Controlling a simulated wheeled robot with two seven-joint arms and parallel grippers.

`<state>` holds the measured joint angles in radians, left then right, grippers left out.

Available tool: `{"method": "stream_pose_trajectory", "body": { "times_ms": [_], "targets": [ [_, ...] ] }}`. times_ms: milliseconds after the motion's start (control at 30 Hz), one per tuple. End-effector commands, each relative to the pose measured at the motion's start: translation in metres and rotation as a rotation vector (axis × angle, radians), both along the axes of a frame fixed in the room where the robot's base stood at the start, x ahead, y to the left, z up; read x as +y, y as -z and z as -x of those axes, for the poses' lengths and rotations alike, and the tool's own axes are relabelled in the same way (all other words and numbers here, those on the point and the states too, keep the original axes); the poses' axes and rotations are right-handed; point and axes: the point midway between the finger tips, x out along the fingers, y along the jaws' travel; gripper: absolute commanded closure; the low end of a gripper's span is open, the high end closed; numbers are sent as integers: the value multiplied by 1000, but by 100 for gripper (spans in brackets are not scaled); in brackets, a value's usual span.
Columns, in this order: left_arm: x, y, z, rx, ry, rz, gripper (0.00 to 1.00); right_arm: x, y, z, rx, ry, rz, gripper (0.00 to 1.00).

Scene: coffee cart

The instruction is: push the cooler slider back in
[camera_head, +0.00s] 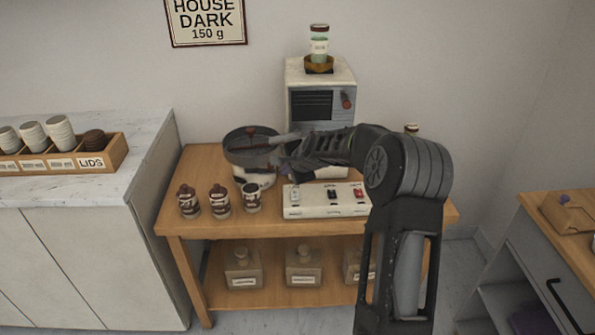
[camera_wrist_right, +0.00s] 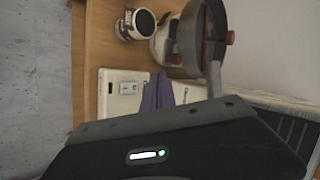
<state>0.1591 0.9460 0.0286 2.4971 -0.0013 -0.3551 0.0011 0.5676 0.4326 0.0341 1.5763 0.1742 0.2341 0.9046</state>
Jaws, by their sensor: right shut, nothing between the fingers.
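The cooler (camera_head: 246,155) is a round grey pan on a pale base, standing on the wooden table left of the roaster. It also shows in the right wrist view (camera_wrist_right: 188,40). A brown knob (camera_wrist_right: 174,60) shows low on its side there, probably the slider's; how far the slider sticks out I cannot tell. My right gripper (camera_head: 284,166) reaches in from the right, just right of the cooler. In the wrist view its purple fingertips (camera_wrist_right: 158,90) are together and empty, apart from the knob. My left gripper is out of view.
The white switch panel (camera_head: 312,211) lies below my right gripper. The roaster (camera_head: 309,75) stands behind it. Small labelled jars (camera_head: 219,201) and a dark-filled cup (camera_head: 252,198) stand in front of the cooler. A marble counter (camera_head: 150,150) is at left.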

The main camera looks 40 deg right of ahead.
Motion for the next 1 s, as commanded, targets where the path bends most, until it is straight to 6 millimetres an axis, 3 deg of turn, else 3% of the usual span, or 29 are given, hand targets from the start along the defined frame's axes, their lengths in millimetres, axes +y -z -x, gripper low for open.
{"method": "stream_pose_trajectory", "body": {
  "times_ms": [200,400,1000],
  "targets": [
    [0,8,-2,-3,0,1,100,6,-31,32,-2,-1,2,100],
    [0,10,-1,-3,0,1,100,10,-50,50,0,-1,1,100],
    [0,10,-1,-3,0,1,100,11,-54,55,2,-1,-1,100]
  ]
}}
